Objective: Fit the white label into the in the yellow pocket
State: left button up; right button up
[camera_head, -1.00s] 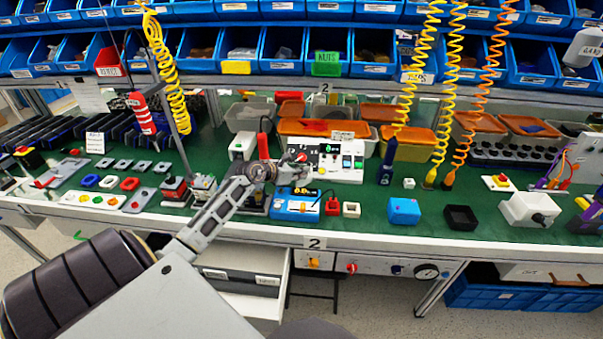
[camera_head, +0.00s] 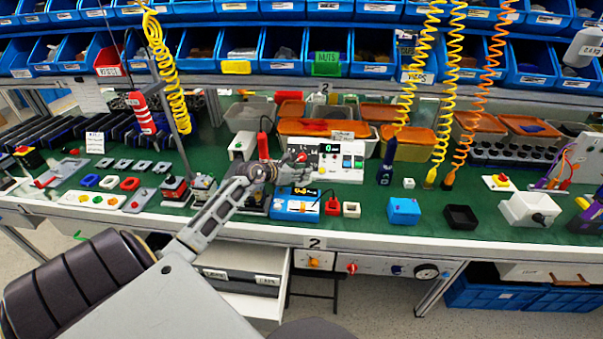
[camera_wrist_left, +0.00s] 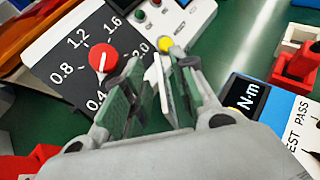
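A yellow pocket (camera_head: 236,67) is on the front of a blue bin in the lower shelf row. Several white labels show on bin fronts, such as the white label (camera_head: 376,69); I cannot tell which one is meant. My left gripper (camera_head: 288,167) is over the bench at a white control panel (camera_head: 345,171), far below the pocket. A red dial knob (camera_wrist_left: 103,58) is just beyond the left finger; contact is unclear. My right gripper is not in view.
A blue torque tester (camera_head: 296,208) stands just below the gripper. Coiled yellow cables (camera_head: 170,75) hang before the shelves. A blue box (camera_head: 404,211), a black box (camera_head: 461,217) and a white box (camera_head: 529,209) stand on the right.

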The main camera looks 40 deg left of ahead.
pick_arm(q)
jog(key=shift+r, duration=0.2)
jog(key=shift+v, duration=5.95)
jog(key=shift+f, duration=0.1)
jog(key=shift+s+f, duration=0.1)
